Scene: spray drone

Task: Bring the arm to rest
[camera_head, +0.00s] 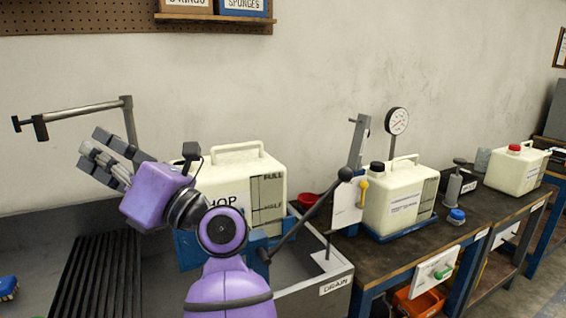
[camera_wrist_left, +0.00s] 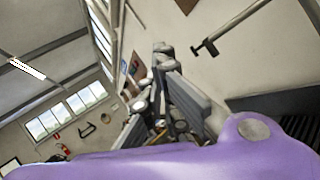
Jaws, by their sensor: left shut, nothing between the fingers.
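My left arm is purple and rises from the bottom of the head view, bent at the elbow. Its left gripper (camera_head: 98,148) is raised above the sink, with its grey fingers towards the upper left. The fingers are shut and hold nothing. In the wrist view the same gripper (camera_wrist_left: 164,62) stands clear in the air, with the wall and windows behind it. Nothing touches the fingers. My right gripper is in neither view.
A faucet (camera_head: 85,110) stands close behind the gripper. A large cream tank (camera_head: 265,180) is just right of the forearm, with a lever (camera_head: 310,215) beside it. A bench at the right holds a smaller jug (camera_head: 405,200) and gauge (camera_head: 397,121). A slatted drainboard (camera_head: 100,275) lies below.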

